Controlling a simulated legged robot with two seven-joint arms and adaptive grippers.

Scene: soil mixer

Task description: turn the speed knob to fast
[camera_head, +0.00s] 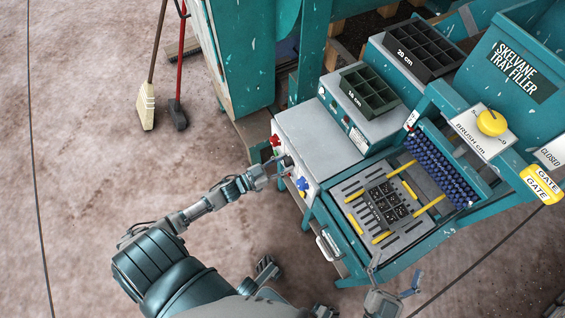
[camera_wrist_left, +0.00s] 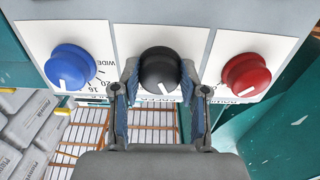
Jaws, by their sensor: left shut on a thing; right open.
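The lettering below this knob is mostly hidden, so I cannot read a speed mark. In the head view, my left gripper (camera_head: 284,170) reaches the front of the grey control box (camera_head: 318,140), between a red knob (camera_head: 275,140) and a blue knob (camera_head: 303,184). My right gripper (camera_head: 396,276) is open and empty near the bottom edge.
The blue knob (camera_wrist_left: 70,66) and red knob (camera_wrist_left: 246,74) flank the black one closely in the wrist view. A slotted tray table (camera_head: 350,190) with a small black cell tray (camera_head: 388,204) stands right of the box. Open floor lies left.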

